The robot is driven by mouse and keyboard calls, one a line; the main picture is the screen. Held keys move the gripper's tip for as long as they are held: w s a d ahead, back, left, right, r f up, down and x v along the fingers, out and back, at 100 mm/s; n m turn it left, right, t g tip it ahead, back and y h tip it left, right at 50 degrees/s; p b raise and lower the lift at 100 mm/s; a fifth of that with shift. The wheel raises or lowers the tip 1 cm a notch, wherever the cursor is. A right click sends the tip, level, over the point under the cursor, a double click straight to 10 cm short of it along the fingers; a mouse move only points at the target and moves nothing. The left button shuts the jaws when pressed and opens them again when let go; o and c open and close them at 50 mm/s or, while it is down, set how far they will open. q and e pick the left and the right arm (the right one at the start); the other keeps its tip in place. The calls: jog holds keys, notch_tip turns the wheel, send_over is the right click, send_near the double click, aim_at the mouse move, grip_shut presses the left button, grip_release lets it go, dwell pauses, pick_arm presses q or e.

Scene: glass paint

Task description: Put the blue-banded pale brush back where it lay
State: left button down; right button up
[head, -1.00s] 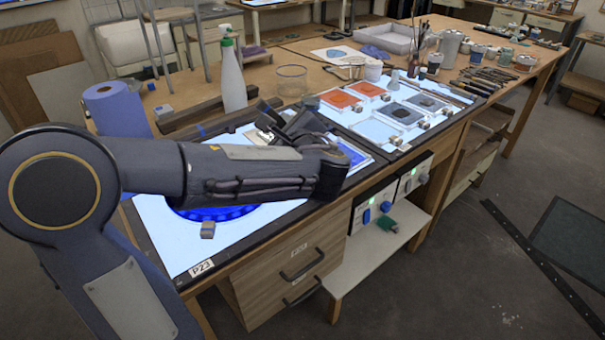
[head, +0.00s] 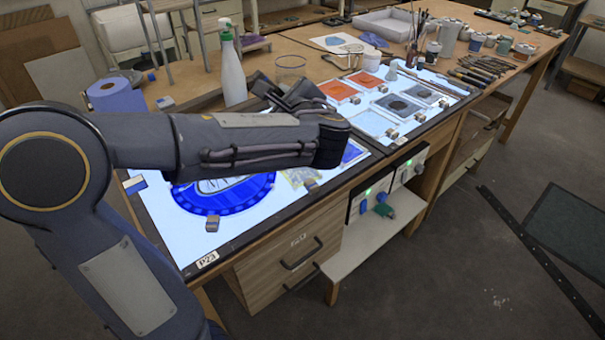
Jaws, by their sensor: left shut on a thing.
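My left gripper (head: 282,92) is closed, above the back edge of the lit work surface, near the white spray bottle. My forearm and wrist lie in front of the fingers and hide most of what they hold. The blue-banded pale brush cannot be made out clearly in the head view. A glowing light table (head: 155,207) lies below my arm, with a round blue glass piece (head: 228,197) partly covered by the arm. My right gripper is out of view.
A blue paper roll (head: 117,97) is at left. Orange and grey panes (head: 398,105), jars and several tools lie to the right.

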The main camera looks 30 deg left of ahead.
pick_arm(q)
jog(key=n+g+h+p, duration=0.1)
jog(key=g+p, duration=0.1)
jog(key=p, duration=0.1)
jog(key=r+n+g+h+p, duration=0.1)
jog(key=g+p, duration=0.1)
jog(key=p, duration=0.2)
jog(key=shift+n+p, duration=0.3)
jog(key=shift+f+n+g+h+p, duration=0.15)
jog(key=shift+n+g+h+p, duration=0.35)
jog(key=shift+h+p, duration=0.45)
jog(key=n+g+h, duration=0.1)
jog(key=h, duration=0.1)
jog(key=n+g+h, duration=0.1)
jog(key=g+h, duration=0.1)
jog(key=h, duration=0.1)
jog(key=n+g+h, duration=0.2)
jog(key=h, duration=0.1)
jog(key=shift+f, duration=0.3)
